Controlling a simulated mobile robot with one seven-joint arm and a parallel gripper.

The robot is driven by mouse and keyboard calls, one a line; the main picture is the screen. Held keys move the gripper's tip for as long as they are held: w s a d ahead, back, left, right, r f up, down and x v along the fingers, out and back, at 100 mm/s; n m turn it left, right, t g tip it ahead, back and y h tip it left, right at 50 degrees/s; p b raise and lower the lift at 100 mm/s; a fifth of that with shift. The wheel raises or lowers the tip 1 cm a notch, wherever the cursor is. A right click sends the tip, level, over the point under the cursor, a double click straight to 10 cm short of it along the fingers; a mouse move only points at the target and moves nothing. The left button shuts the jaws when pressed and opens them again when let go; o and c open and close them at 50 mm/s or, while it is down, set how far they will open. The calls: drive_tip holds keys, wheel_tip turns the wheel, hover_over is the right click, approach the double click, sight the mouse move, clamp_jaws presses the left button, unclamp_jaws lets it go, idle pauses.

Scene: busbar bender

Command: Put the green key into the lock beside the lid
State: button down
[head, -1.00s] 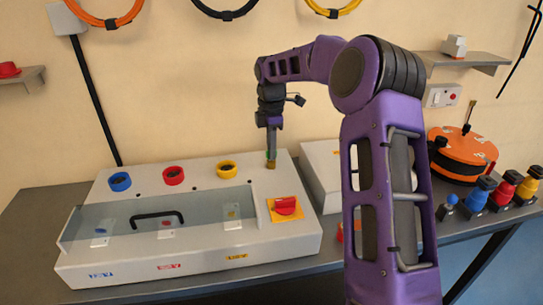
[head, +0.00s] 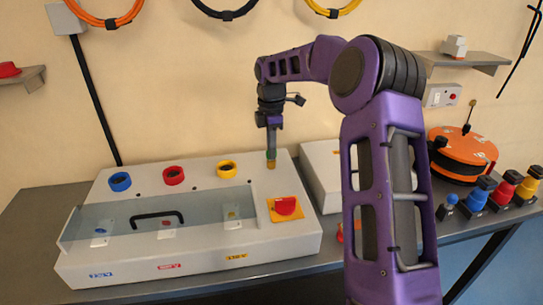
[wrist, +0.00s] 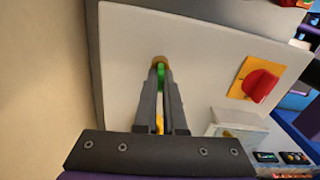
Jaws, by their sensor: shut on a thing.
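The green key (wrist: 160,76) is held between the fingertips of my gripper (wrist: 160,72), mostly hidden by them. The brass-coloured round lock (wrist: 159,61) is just beyond the key in the wrist view. In the head view my gripper (head: 271,146) points straight down over the lock (head: 271,165), at the back right of the grey box. The key's lower end meets or nearly meets the lock; I cannot tell how deep it sits. The clear lid (head: 190,222) with a black handle lies closed on the box, left of the lock.
A red knob on a yellow plate (head: 285,207) is in front of the lock. Blue, red and yellow rings (head: 173,175) line the box's back. A smaller pale box (head: 318,170) stands to the right. An orange reel (head: 463,153) and several coloured pieces stand farther right.

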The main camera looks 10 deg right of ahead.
drive_tip(key=shift+r+p, duration=0.4)
drive_tip(key=shift+p, duration=0.05)
drive_tip(key=shift+r+p, duration=0.5)
drive_tip(key=shift+r, duration=0.8)
drive_tip(key=shift+r, duration=2.5)
